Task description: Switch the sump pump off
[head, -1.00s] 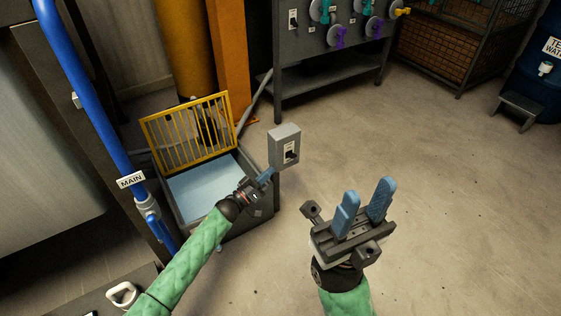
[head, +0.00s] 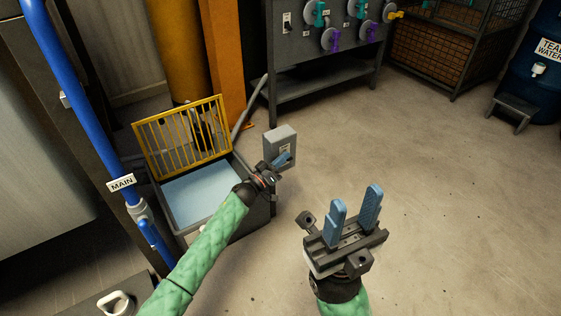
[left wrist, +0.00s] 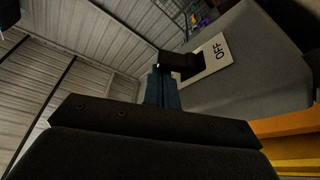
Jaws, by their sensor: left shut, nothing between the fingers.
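My right gripper (head: 356,203) is open and empty over the floor.
The sump (head: 244,216) holds pale blue liquid, with a yellow grate (head: 183,140) raised behind it. A blue pipe with a MAIN tag (head: 121,184) runs at left. A valve panel (head: 285,50) stands behind. The floor (head: 440,190) at right is clear.

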